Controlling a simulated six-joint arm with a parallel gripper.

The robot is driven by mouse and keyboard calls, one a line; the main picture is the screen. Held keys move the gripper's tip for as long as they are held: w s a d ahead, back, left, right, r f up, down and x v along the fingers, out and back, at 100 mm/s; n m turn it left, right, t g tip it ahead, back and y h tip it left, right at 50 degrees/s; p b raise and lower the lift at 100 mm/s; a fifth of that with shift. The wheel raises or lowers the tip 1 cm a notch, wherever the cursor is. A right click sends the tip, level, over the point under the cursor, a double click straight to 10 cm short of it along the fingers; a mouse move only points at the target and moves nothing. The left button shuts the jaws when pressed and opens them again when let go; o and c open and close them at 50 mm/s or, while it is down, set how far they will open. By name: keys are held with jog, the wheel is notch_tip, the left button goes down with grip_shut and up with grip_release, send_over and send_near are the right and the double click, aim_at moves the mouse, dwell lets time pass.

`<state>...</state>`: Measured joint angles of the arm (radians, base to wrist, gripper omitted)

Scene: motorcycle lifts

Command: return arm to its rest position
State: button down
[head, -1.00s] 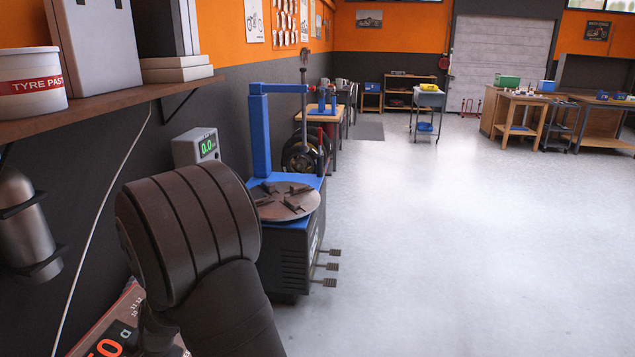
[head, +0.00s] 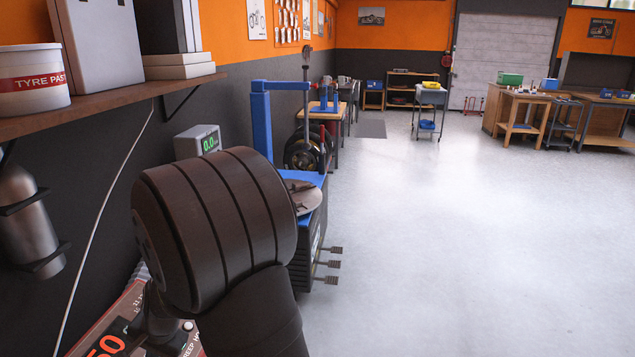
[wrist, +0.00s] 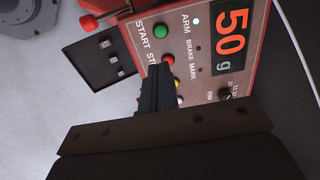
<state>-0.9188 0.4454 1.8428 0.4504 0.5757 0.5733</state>
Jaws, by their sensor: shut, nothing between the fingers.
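My arm (head: 215,230) fills the lower left middle of the head view, and its dark round joint hides part of the tyre machine. My gripper (wrist: 155,70) shows in the wrist view as dark fingers, shut and empty. It is in front of a red control panel (wrist: 262,75) with a display reading 50 g. The fingertips appear close to a red button (wrist: 168,59); I cannot tell whether they touch it. A green button (wrist: 160,31) is beside it. In the head view the panel (head: 95,335) is partly hidden behind my arm.
A shelf (head: 110,108) with a tyre paste tub (head: 32,84) runs along the left wall. The blue tyre machine (head: 262,125) stands beyond my arm. A grey cylinder (head: 30,225) hangs at the far left. The floor (head: 440,240) on the right is clear.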

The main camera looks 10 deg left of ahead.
jog(key=s+d+f+n+g+y, duration=0.3)
jog(key=s+d+f+n+g, duration=0.4)
jog(key=g, duration=0.7)
jog(key=shift+s+d+f+n+g, duration=0.25)
jog(key=shift+s+f+n+g, duration=0.25)
jog(key=shift+f+n, duration=0.85)
jog(key=shift+s+r+n, duration=0.1)
jog(key=shift+r+n, duration=0.25)
